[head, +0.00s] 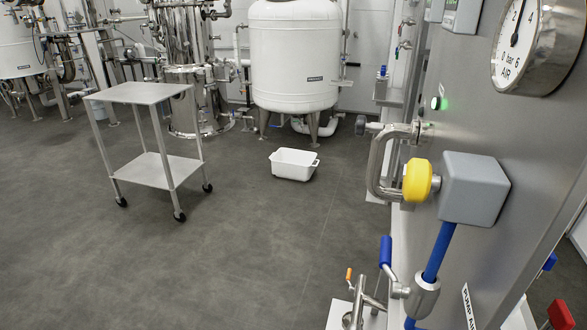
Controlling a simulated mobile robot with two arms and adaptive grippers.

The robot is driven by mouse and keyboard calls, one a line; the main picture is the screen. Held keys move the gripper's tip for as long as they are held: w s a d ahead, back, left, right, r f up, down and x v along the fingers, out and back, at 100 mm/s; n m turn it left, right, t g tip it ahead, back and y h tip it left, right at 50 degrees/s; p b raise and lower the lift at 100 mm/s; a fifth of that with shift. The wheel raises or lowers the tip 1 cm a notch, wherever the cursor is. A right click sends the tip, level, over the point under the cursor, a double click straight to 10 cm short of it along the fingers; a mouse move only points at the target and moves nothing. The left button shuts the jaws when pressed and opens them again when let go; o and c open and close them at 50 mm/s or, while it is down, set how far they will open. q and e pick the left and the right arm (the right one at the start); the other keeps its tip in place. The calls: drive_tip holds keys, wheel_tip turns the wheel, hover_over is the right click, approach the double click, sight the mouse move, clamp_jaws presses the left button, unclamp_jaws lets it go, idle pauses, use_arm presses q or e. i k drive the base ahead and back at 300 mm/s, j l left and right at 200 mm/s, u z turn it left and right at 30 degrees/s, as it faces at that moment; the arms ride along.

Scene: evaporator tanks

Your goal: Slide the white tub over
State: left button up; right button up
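The white tub (292,169) is a small open rectangular container with a rim and a handle at its right end. It sits upright on the dark grey floor, in front of the large white tank and to the right of the metal cart. Nothing touches it. Neither of my grippers shows in the head view.
A two-shelf metal cart on casters (146,171) stands left of the tub. A large white tank (294,60) stands on legs behind it. A grey panel with pipes, a yellow knob (418,180) and a gauge (522,40) fills the right side. The floor in front is clear.

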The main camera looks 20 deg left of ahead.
sight(294, 165)
drive_tip(key=u, duration=0.4)
drive_tip(key=j+u, duration=0.15)
drive_tip(key=u, duration=0.6)
drive_tip(key=j+u, duration=0.15)
drive_tip(key=u, duration=0.2)
drive_tip(key=i+j+z, duration=0.1)
drive_tip(key=j, duration=0.25)
drive_tip(key=i+j, duration=0.3)
drive_tip(key=i+j+z, duration=0.15)
drive_tip(key=j, duration=0.35)
drive_tip(key=i+j, duration=0.25)
drive_tip(key=j, duration=0.15)
drive_tip(key=i+l+z, duration=0.15)
drive_tip(key=i+z, duration=0.65)
drive_tip(key=i, duration=0.15)
drive_tip(key=i+j+z, duration=0.2)
drive_tip(key=i+z, duration=0.3)
drive_tip(key=i, duration=1.55)
drive_tip(key=i+j+z, duration=0.15)
drive_tip(key=i, duration=0.65)
drive_tip(key=i+j, duration=0.1)
drive_tip(key=i, duration=0.75)
drive_tip(key=l+z, duration=0.05)
